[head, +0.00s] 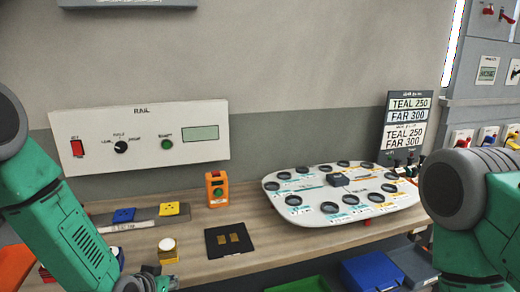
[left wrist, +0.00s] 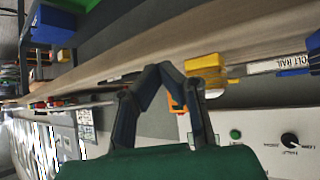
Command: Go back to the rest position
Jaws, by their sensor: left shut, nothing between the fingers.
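My left arm comes in from the left of the head view. My left gripper (head: 150,281) is partly seen at the bottom edge, over the front of the wooden bench. In the left wrist view its two dark fingers (left wrist: 164,70) meet at the tips, with nothing between them. My right arm shows at the right edge of the head view, but its gripper is out of the picture.
A control panel (head: 140,137) stands behind. Blue bins (head: 370,273) sit below.

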